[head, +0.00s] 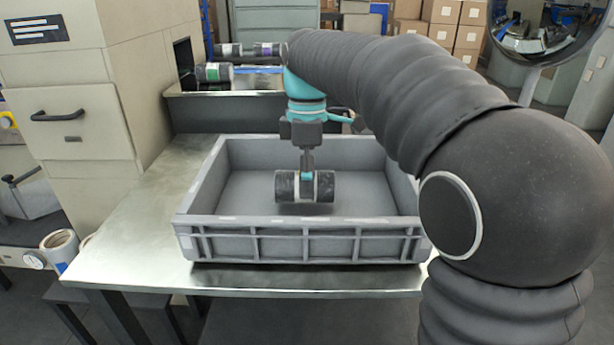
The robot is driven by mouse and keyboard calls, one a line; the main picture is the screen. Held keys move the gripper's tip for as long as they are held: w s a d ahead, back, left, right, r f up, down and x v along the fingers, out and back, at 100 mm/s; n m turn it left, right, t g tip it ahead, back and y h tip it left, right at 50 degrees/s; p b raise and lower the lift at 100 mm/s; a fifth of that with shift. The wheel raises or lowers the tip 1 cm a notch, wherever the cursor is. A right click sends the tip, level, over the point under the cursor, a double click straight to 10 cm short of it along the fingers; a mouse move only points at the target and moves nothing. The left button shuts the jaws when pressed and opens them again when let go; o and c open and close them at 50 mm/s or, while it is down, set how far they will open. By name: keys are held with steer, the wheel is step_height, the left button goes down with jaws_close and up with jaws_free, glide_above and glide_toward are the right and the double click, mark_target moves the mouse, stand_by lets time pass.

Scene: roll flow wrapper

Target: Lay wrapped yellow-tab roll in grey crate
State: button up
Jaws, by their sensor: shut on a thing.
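The grey crate (190,224) stands on the metal table in the middle of the head view. My gripper (307,174) points down inside the crate and is shut on a dark roll (321,187) with a pale band around its middle. The roll lies crosswise, roughly level, near the middle of the crate's width. A dark shadow shows under it; I cannot tell whether it touches the crate floor. My fingers cover part of the band, and I cannot make out a yellow tab.
Behind the crate, a roll with a green tab (214,72) and a roll with a purple tab (268,50) lie by the wrapper outlet. The beige machine (75,100) stands at the left. The crate floor (245,190) is clear around the held roll.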

steer(key=shift+f, duration=0.65)
stand_by(0.5)
steer(key=o, duration=1.5)
steer(key=r, duration=0.4)
steer(key=w+r, duration=0.1)
steer(key=r, duration=0.7)
steer(key=shift+w, duration=0.2)
steer(key=shift+f, duration=0.1)
